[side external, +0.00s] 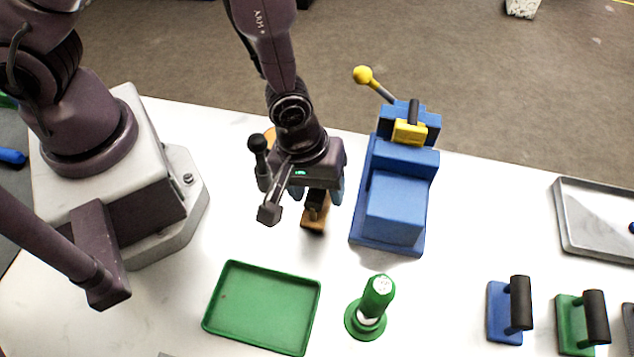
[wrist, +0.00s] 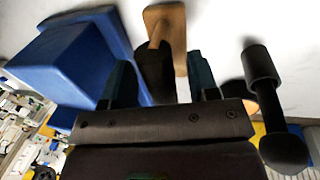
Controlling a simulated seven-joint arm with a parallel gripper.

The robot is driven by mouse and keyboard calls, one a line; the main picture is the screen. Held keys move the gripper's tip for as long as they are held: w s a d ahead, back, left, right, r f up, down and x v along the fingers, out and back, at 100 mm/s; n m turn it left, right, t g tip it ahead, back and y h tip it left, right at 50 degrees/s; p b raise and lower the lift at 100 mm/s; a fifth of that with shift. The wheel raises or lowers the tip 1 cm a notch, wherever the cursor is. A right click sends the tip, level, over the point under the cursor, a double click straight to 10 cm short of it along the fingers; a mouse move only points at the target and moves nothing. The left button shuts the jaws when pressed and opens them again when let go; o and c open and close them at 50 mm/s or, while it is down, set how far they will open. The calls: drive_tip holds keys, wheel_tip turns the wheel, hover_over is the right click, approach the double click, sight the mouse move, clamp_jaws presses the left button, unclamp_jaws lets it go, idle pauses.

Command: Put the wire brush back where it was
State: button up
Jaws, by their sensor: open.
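A tan wooden piece with a dark round part, which looks like the wire brush (side external: 316,217), is below my gripper (side external: 315,190) on the white table, left of the blue machine. It also shows in the wrist view (wrist: 170,32), where its dark part lies between the two fingers of my gripper (wrist: 160,82). The fingers are open, with a gap visible on the right side of the dark part. My gripper hides much of the brush in the side view, so I cannot tell whether it touches the table.
The blue machine (side external: 395,205) with a yellow-knobbed lever (side external: 364,75) stands close right. A green tray (side external: 262,308) and a green stand (side external: 368,325) are in front. Blue (side external: 500,325) and green (side external: 570,325) black-handled blocks and a grey tray (side external: 590,245) lie right.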

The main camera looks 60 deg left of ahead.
drive_tip(key=shift+r, duration=0.1)
drive_tip(key=s+a+r+m+t, duration=0.15)
drive_tip(key=a+r, duration=0.35)
drive_tip(key=r, duration=0.6)
drive_tip(key=w+a+r+m+t, duration=0.1)
drive_tip(key=a+r+m, duration=0.25)
drive_tip(key=r, duration=0.85)
drive_tip(key=s+a+r+m+t+y, duration=0.1)
drive_tip(key=s+a+r+m, duration=0.3)
drive_tip(key=a, duration=0.4)
wheel_tip(320, 180, up, 3)
drive_tip(key=shift+s+a+f+y, duration=0.1)
drive_tip(key=shift+s+a+y, duration=0.15)
drive_tip(key=shift+s, duration=0.55)
